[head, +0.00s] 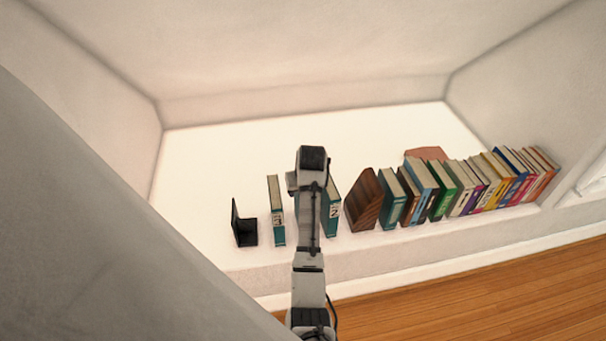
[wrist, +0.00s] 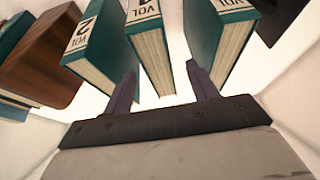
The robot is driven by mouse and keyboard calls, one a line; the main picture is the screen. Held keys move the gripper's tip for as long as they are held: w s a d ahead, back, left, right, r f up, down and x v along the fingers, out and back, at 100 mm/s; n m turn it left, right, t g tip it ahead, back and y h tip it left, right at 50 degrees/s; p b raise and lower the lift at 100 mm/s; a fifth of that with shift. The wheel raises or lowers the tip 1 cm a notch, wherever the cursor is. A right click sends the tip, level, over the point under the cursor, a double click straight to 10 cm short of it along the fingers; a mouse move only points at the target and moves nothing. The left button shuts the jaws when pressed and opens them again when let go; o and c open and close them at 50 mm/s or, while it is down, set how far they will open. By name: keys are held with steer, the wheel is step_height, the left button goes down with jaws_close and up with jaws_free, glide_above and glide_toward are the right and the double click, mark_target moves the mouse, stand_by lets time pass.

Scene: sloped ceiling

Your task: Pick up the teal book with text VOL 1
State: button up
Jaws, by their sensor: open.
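Three teal books stand upright in the wrist view. The middle teal book (wrist: 150,50) is marked VOL, its number partly cut off by the frame's top edge, so I cannot confirm it reads 1. My gripper (wrist: 161,68) is open, its two dark fingers either side of this book's lower end; contact cannot be told. The left teal book (wrist: 92,45) reads VOL 2. The right teal book (wrist: 222,40) shows VOL, its number out of frame. In the head view my arm hides most of the middle book; the VOL 2 book (head: 332,208) and another teal book (head: 276,195) flank it.
A black bookend (head: 244,228) stands left of the teal books, and a wooden block (head: 364,200) stands right. A long row of books (head: 470,182) continues right along the white ledge (head: 215,180). A sloped ceiling lies above; the ledge's back left is clear.

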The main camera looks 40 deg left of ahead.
steer(key=p+x, duration=0.1)
steer(key=x, duration=0.5)
steer(key=shift+w+a+f, duration=0.15)
steer(key=shift+w+a, duration=0.25)
steer(key=shift+w, duration=0.1)
steer(key=shift+f, duration=0.25)
stand_by(0.3)
jaws_close()
stand_by(1.2)
steer(key=shift+r, duration=0.1)
